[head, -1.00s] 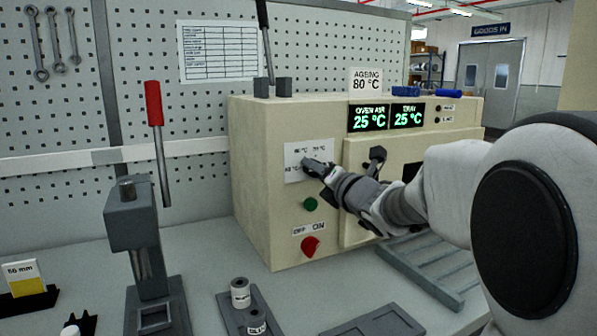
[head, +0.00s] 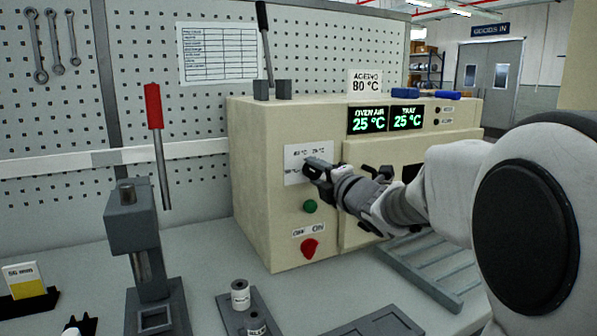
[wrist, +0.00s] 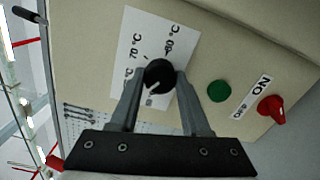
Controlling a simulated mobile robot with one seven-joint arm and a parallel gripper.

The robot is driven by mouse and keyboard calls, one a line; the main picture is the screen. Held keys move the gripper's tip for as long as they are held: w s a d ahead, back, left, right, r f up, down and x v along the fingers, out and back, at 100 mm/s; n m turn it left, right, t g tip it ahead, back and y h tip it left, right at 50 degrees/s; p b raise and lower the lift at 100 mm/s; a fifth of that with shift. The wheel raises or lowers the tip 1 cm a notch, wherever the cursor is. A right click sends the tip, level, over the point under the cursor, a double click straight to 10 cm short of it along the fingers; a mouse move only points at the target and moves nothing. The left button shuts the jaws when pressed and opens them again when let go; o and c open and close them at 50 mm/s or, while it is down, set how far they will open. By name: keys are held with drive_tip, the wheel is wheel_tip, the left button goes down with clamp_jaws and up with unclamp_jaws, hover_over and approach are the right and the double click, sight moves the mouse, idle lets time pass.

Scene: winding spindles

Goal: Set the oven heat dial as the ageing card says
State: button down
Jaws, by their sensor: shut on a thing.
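The ageing card (head: 366,82) stands on top of the beige oven (head: 262,180) and reads "AGEING 80 °C". The heat dial is a black round knob (wrist: 159,74) on a white label plate (wrist: 130,45) on the oven's front; in the head view my gripper hides it. My gripper (head: 313,168) is at the plate. In the wrist view its two fingers (wrist: 158,80) are shut on the dial, one on each side. A pale mark shows on the knob's lower part. Labels "70 °C" and probably "60 °C" show; the rest are partly hidden, so the exact setting is unclear.
Below the dial are a green button (head: 310,206) and a red OFF/ON switch (head: 309,248). The displays (head: 367,120) read 25 °C for oven air and tray. A red-handled press (head: 152,240) stands left. A rack (head: 430,265) lies before the oven.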

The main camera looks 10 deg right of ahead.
drive_tip(key=m+p, duration=0.1)
drive_tip(key=m, duration=0.3)
drive_tip(key=shift+r+p, duration=0.1)
drive_tip(key=shift+p, duration=0.25)
drive_tip(key=m+p, duration=0.2)
drive_tip(key=m, duration=0.3)
drive_tip(key=m+p, duration=0.2)
drive_tip(key=m, duration=0.2)
drive_tip(key=shift+r+p, duration=0.1)
drive_tip(key=shift+p, duration=0.25)
drive_tip(key=m+p, duration=0.2)
drive_tip(key=m, duration=0.2)
drive_tip(key=shift+m+y, duration=0.3)
drive_tip(key=shift+y, duration=0.1)
drive_tip(key=m+p, duration=0.3)
drive_tip(key=m, duration=0.2)
drive_tip(key=shift+d, duration=0.1)
drive_tip(key=m+p, duration=0.3)
drive_tip(key=m, duration=0.3)
drive_tip(key=shift+p, duration=0.3)
